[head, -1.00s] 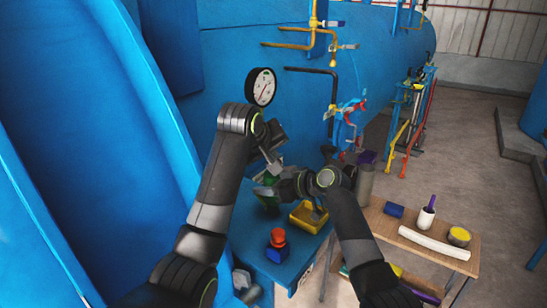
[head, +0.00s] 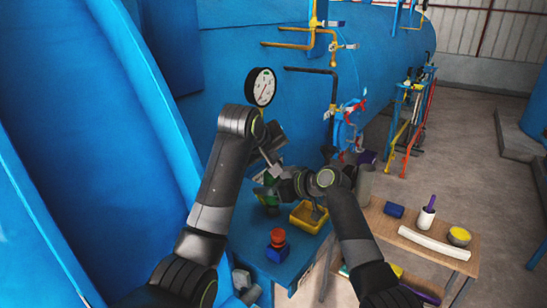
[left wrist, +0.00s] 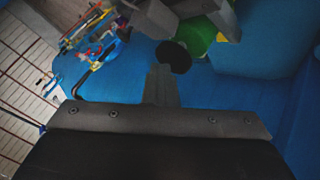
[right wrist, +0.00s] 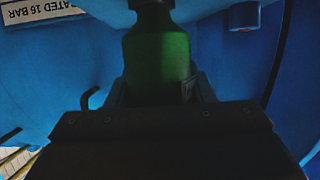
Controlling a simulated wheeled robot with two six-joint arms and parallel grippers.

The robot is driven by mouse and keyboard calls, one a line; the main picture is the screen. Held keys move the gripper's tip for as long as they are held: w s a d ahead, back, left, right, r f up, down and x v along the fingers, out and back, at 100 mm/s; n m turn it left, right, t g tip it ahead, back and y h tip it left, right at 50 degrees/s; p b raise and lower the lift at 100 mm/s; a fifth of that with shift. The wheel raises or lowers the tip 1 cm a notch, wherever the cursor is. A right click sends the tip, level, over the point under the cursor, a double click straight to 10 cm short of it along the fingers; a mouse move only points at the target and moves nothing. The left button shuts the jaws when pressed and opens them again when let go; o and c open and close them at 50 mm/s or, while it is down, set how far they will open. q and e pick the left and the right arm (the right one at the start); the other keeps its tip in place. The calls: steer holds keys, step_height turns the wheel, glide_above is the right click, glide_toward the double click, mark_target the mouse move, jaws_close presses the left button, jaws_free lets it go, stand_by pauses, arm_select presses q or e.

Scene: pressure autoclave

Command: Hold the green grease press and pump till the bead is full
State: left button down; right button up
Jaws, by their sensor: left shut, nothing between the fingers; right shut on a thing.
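The green grease press (head: 271,208) stands upright on the blue bench, partly hidden behind my grippers in the head view. In the right wrist view its green body (right wrist: 157,62) sits between the fingers of my right gripper (head: 274,187), which is shut on it. My left gripper (head: 273,168) is shut and empty just above, near the top of the press. In the left wrist view its closed fingers (left wrist: 161,85) point at a round black knob (left wrist: 174,56) beside the green body (left wrist: 201,32). I cannot tell whether they touch. The grease bead cannot be made out.
A dial gauge (head: 262,87) is on the blue vessel behind. A wooden table (head: 392,232) with a mortar, white bar and bowl stands at right. Open floor lies beyond.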

arm_select(q)
steer(key=shift+r, duration=1.4)
steer(key=shift+r, duration=0.15)
steer(key=shift+r, duration=2.4)
steer(key=shift+d, duration=0.15)
steer(key=s+d+n+g+y, duration=0.3)
steer(key=d+n+y, duration=0.1)
steer(key=y, duration=0.5)
steer(key=shift+s+d+f+n, duration=0.3)
steer(key=shift+s+d+f, duration=0.05)
steer(key=shift+d+f, duration=0.1)
